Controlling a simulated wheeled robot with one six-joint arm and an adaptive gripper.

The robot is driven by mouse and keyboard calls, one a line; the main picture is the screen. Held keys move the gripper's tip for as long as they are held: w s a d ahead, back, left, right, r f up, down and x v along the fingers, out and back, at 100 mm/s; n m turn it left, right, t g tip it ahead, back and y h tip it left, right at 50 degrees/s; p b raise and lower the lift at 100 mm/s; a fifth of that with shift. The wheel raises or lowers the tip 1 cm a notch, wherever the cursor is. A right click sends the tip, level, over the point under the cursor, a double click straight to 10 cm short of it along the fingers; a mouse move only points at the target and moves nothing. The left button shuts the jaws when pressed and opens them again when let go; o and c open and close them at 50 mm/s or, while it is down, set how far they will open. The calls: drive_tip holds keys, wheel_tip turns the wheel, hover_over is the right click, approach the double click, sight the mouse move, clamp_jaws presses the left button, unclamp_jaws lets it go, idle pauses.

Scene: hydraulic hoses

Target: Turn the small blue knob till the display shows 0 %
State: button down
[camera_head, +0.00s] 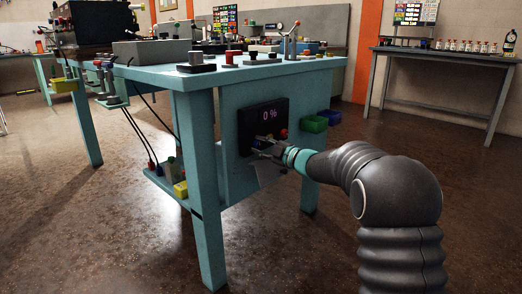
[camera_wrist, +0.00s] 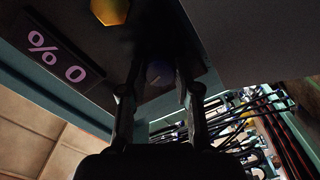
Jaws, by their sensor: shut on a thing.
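The black control panel (camera_head: 246,131) is mounted on the side of the teal workbench. Its display (camera_head: 270,115) reads 0 % in purple digits; in the wrist view the display (camera_wrist: 57,55) shows the same reading turned over. My gripper (camera_head: 262,147) is at the lower part of the panel. In the wrist view the small blue knob (camera_wrist: 158,73) is dark and sits between the two fingers of my gripper (camera_wrist: 157,88), which are shut on it. The knob is hidden behind the fingers in the head view.
A red knob (camera_head: 284,133) is on the panel, right of my gripper. A yellow-orange knob (camera_wrist: 110,10) shows in the wrist view. Green (camera_head: 314,124) and blue (camera_head: 333,117) bins hang right of the panel. A bench leg (camera_head: 204,190) stands to the left. The floor in front is clear.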

drive_tip(key=shift+n, duration=0.3)
drive_tip(key=c, duration=0.8)
unclamp_jaws()
drive_tip(key=shift+d, duration=0.1)
drive_tip(key=v, duration=1.2)
